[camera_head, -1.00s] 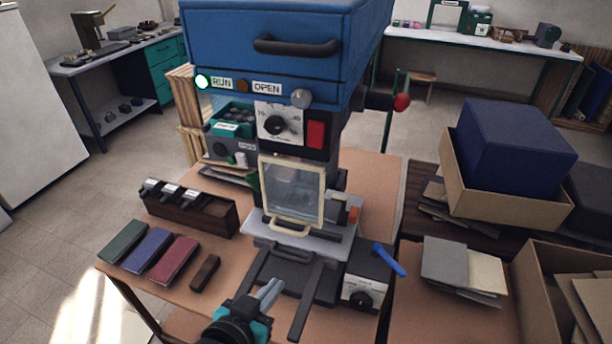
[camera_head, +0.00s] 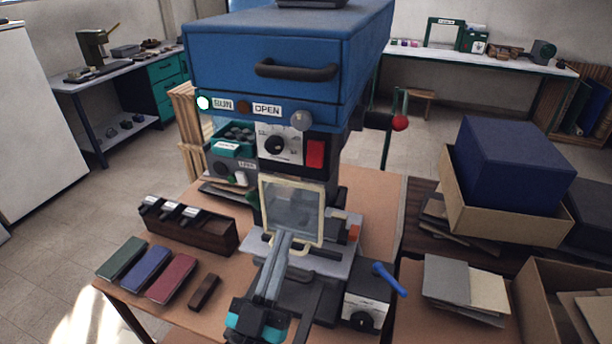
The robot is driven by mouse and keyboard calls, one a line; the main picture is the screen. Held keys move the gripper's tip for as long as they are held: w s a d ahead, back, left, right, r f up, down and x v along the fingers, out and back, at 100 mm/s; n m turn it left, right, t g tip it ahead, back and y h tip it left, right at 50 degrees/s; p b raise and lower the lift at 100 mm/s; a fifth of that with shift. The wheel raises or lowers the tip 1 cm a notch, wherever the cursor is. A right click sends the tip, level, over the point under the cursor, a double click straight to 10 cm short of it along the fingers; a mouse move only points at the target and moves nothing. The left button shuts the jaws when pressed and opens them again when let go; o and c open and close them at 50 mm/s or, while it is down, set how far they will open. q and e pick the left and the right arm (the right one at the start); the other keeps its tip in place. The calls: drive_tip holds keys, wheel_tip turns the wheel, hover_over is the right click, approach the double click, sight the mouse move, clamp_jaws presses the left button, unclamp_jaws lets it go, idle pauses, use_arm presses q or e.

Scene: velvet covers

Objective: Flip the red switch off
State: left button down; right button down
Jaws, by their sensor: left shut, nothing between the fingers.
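The red switch (camera_head: 315,154) is on the dark front panel of the blue machine (camera_head: 285,60), to the right of a white dial plate with a black knob (camera_head: 276,145). Its exact tilt is too small to tell. My left gripper (camera_head: 284,238) is shut and empty. Its fingers point up and away, in front of the lower edge of the cream-framed clear guard (camera_head: 293,210), well below the red switch. Whether the fingertips touch the guard or its handle, I cannot tell. My right gripper is not in view.
A grey box with a blue lever (camera_head: 389,279) stands right of the machine base. Green, blue and red covers (camera_head: 172,278) and a dark wooden rack (camera_head: 190,228) lie left. The guard's frame stands below the switch.

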use_arm(q)
drive_tip(key=shift+s+r, duration=0.1)
drive_tip(key=shift+r, duration=0.05)
idle(0.3)
drive_tip(key=p, duration=0.2)
approach(313, 155)
wheel_tip(313, 155, up, 4)
drive_tip(key=w, duration=0.1)
drive_tip(key=shift+w+d+f, duration=0.15)
drive_tip(key=shift+w+d, duration=0.05)
drive_tip(key=shift+w, duration=0.45)
drive_tip(key=shift+w+d+f, duration=0.15)
drive_tip(key=shift+w+d, duration=0.1)
drive_tip(key=shift+w, duration=0.35)
drive_tip(key=shift+w+d+f, duration=0.2)
drive_tip(key=shift+w, duration=0.45)
